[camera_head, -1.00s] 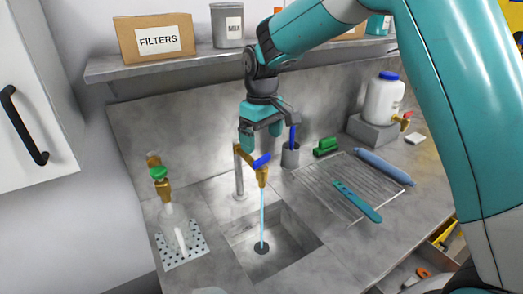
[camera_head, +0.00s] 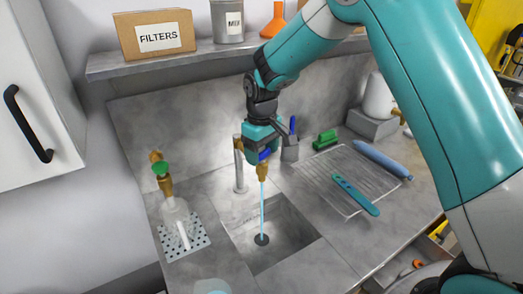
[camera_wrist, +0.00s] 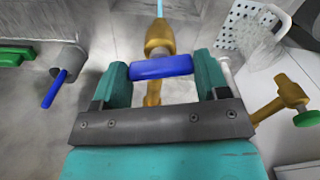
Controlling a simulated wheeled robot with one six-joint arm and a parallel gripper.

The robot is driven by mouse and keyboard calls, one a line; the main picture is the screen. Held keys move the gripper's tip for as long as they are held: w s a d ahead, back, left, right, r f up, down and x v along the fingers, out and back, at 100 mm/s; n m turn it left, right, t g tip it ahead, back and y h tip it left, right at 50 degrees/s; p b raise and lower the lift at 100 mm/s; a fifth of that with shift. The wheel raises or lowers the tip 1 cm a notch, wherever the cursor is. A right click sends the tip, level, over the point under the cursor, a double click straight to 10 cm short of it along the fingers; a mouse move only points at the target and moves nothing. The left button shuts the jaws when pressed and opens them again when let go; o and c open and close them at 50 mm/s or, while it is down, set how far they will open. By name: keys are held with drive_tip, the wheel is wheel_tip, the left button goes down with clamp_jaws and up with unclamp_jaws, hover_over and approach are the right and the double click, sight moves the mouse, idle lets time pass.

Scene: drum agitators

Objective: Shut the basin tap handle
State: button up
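The basin tap (camera_head: 240,165) is a grey post with a brass spout, and a thin blue stream of water runs from it into the basin. Its blue handle (camera_head: 264,155) is mostly hidden under my gripper (camera_head: 261,147) in the head view. In the wrist view the blue handle (camera_wrist: 161,67) lies crosswise between the two teal fingers of my gripper (camera_wrist: 162,73). The fingers are wide apart, one at each end of the handle. I cannot tell whether they touch it.
A grey cup (camera_head: 290,151) with a blue item stands right of my gripper. A ridged drainboard (camera_head: 335,165) and teal tool lie further right. A shelf (camera_head: 215,57) runs above.

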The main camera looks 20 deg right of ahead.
sight(262, 153)
drive_tip(key=shift+m+b, duration=0.5)
drive_tip(key=shift+m, duration=1.4)
drive_tip(key=o, duration=0.9)
drive_tip(key=shift+o, duration=0.2)
drive_tip(key=shift+r, duration=0.1)
wheel_tip(262, 153, up, 17)
drive_tip(key=b, duration=0.4)
drive_tip(key=shift+r, duration=0.15)
